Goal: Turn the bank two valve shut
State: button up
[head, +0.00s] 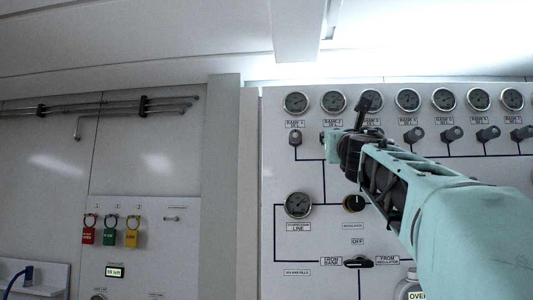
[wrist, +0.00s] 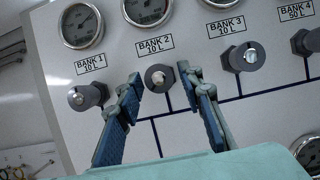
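The bank two valve (wrist: 158,78) is a small grey knob with a pale centre, below the "BANK 2 10 L" label (wrist: 155,45) in the wrist view. My gripper (wrist: 159,74) is open, with one blue-padded finger on each side of this knob. Gaps show between the knob and both fingers, so nothing is gripped. In the head view my gripper (head: 348,132) is in front of the panel below the bank two gauge (head: 334,102) and hides the bank two valve there.
The bank one valve (wrist: 87,96) is close to the left finger, and the bank three valve (wrist: 243,57) is right of the right finger. The line gauge (head: 298,205) and regulator knob (head: 354,203) are lower on the panel. Coloured tags (head: 110,230) hang at left.

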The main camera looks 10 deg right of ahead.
grip_shut()
jog(key=shift+a+m+h, duration=0.1)
jog(key=shift+m+h, duration=0.3)
jog(key=shift+m, duration=0.2)
jog(key=m+g+h+p, duration=0.1)
jog(key=m+g, duration=0.1)
jog(key=m, duration=0.5)
jog(key=m+g+h+p, duration=0.1)
jog(key=m+g+p, duration=0.1)
jog(key=m, duration=0.6)
jog(key=r+m+g+h+p, duration=0.1)
jog(key=m+g, duration=0.3)
jog(key=m, duration=0.4)
jog(key=shift+w+a+h+p, duration=0.15)
jog(key=shift+a+h+p, duration=0.15)
jog(key=shift+p, duration=0.2)
jog(key=shift+m, duration=0.4)
